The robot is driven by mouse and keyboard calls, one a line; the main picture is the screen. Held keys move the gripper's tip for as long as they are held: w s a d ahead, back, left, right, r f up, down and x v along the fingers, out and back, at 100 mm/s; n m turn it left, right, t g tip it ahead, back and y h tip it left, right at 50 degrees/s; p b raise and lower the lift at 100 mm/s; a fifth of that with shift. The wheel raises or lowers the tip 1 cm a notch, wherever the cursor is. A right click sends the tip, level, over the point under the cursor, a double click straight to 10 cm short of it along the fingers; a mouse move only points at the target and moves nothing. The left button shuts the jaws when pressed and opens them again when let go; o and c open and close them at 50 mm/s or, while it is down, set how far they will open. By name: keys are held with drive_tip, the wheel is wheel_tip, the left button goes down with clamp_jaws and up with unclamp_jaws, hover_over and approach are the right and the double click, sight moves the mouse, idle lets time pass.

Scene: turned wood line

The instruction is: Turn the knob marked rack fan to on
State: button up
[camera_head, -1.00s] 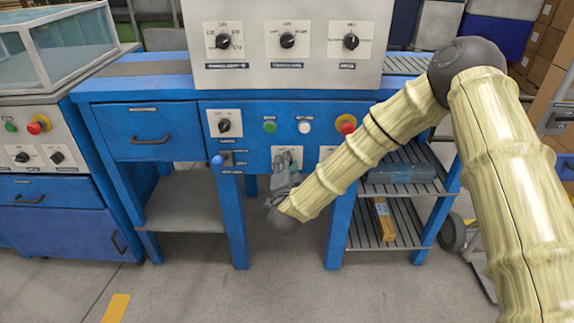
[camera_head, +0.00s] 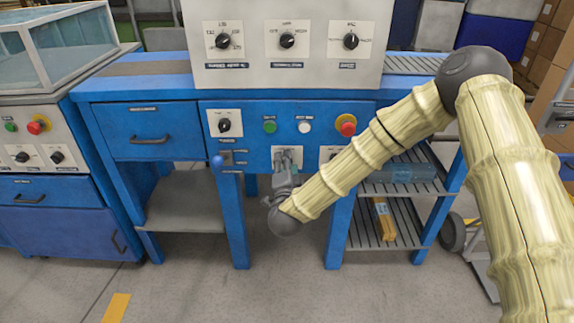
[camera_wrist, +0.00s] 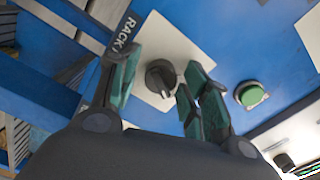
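The rack fan knob (camera_wrist: 160,79) is a dark round selector with a raised grip on a white plate (camera_wrist: 168,45). Beside it in the wrist view is a label (camera_wrist: 126,30) reading "RACK", the rest cut off by a finger. My gripper (camera_wrist: 161,76) is open, its two green-padded fingers on either side of the knob with visible gaps. In the head view, my gripper (camera_head: 287,160) is at the lower middle of the blue panel and hides the knob there. I cannot read the knob's position marks.
A green button (camera_head: 269,127), a white button (camera_head: 304,127) and a red emergency button (camera_head: 346,125) sit just above my gripper. The floor in front is clear.

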idle(0.3)
drive_tip(key=s, duration=1.2)
drive_tip(key=s+d+f+n+g+y, duration=0.1)
drive_tip(key=s+d+f+n+g, duration=0.2)
drive_tip(key=f, duration=0.4)
drive_tip(key=s+d+f+n+g+y, duration=0.1)
drive_tip(key=s+f+n+g, duration=0.1)
drive_tip(key=s+f, duration=0.4)
drive_tip(key=s+d+f+n+g+y, duration=0.1)
drive_tip(key=s+f+n+g, duration=0.15)
drive_tip(key=f, duration=0.65)
drive_tip(key=s+d+f+n+g+h, duration=0.1)
drive_tip(key=s+d+f+n+g, duration=0.15)
drive_tip(key=s+d+f, duration=0.4)
drive_tip(key=s+d+f+n+g, duration=0.1)
drive_tip(key=s+d+f+g, duration=0.15)
drive_tip(key=s, duration=0.65)
drive_tip(key=s+d+f+n+g+h, duration=0.1)
drive_tip(key=s+d+f+n+g, duration=0.15)
drive_tip(key=s+d+g, duration=0.35)
drive_tip(key=s+d+h, duration=0.1)
drive_tip(key=s+d, duration=0.2)
drive_tip(key=s, duration=0.4)
wheel_tip(320, 180, up, 25)
drive_tip(key=p, duration=2.6)
